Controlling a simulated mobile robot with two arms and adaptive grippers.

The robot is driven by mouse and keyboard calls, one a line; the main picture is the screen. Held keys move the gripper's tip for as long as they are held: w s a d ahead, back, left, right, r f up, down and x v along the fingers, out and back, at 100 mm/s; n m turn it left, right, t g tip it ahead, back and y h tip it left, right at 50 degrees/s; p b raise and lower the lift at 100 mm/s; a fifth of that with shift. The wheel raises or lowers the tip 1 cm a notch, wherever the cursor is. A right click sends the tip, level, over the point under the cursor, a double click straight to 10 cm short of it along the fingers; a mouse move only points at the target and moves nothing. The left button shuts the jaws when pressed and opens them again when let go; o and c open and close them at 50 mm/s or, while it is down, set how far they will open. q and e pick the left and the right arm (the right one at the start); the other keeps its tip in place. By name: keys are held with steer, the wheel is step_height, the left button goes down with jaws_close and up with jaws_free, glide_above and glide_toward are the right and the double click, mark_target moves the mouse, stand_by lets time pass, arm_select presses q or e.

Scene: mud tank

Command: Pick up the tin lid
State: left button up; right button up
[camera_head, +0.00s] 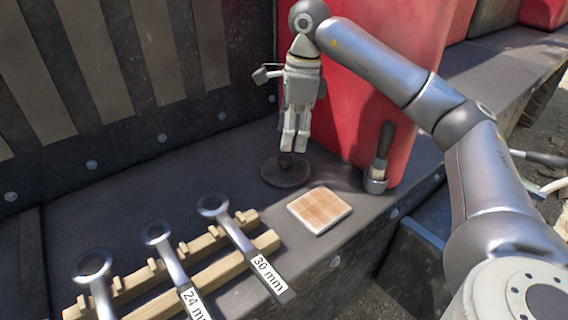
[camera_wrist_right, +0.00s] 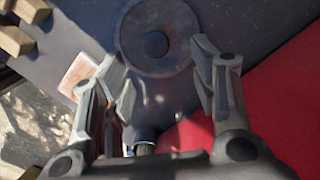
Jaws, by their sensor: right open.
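The tin lid is a dark round disc (camera_head: 286,172) with a small knob, lying flat on the dark ledge in the head view. It also shows in the right wrist view as a grey disc (camera_wrist_right: 178,22) with a dark round knob (camera_wrist_right: 155,44) at its middle. My right gripper (camera_head: 295,145) points down just above the lid. In the right wrist view its fingers (camera_wrist_right: 160,85) are spread apart, with nothing between them, and the knob shows beyond the gap. I cannot tell the exact height above the knob. My left gripper is not in view.
A wooden-topped square tile (camera_head: 320,209) lies right of the lid. A dark-handled tool (camera_head: 378,165) stands near the red container (camera_head: 400,60). Several ring spanners, one labelled 30 mm (camera_head: 266,273), rest on a wooden rack (camera_head: 150,285). The dark wall stands behind.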

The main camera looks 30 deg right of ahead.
mark_target(286, 157)
steer(key=shift+f, duration=0.5)
steer(key=shift+w+f, duration=0.1)
steer(key=shift+f, duration=0.15)
steer(key=f+p, duration=0.1)
steer(key=f, duration=0.1)
steer(key=a+f+p, duration=0.1)
steer(key=f, duration=0.1)
steer(key=shift+a+f, duration=0.15)
steer(key=shift+f, duration=0.4)
steer(key=shift+c, duration=0.2)
steer(key=c, duration=1.1)
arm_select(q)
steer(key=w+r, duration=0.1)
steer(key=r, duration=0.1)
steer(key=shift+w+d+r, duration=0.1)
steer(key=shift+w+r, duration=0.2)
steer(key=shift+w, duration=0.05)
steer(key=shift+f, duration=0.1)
